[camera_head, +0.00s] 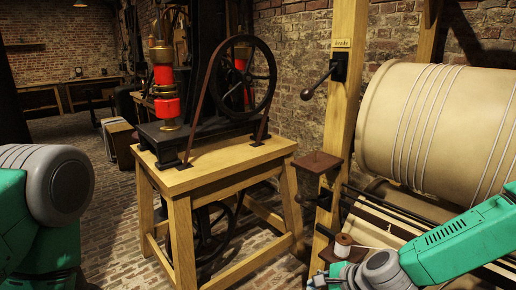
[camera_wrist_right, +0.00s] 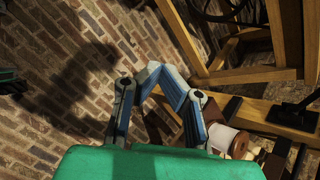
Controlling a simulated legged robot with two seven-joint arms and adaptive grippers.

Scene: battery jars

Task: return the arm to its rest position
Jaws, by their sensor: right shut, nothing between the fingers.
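My right arm (camera_head: 460,240), green with a grey wrist, comes in from the lower right in the head view. Its gripper (camera_head: 322,281) is partly cut off by the bottom edge, below a white spool. In the right wrist view the two blue-grey fingers of the right gripper (camera_wrist_right: 158,72) come together at the tips, shut and empty, with brick floor behind them. My left arm (camera_head: 40,205) shows only as green and grey links at the left edge of the head view. The left gripper is out of view.
The white spool (camera_head: 343,240) stands on a small wooden ledge close to my right gripper; it also shows in the wrist view (camera_wrist_right: 222,138). A wooden post (camera_head: 343,120) and a large cream drum (camera_head: 430,125) stand at right. A wooden table (camera_head: 215,178) bears a wheeled machine. Brick floor (camera_head: 105,200) lies open at left.

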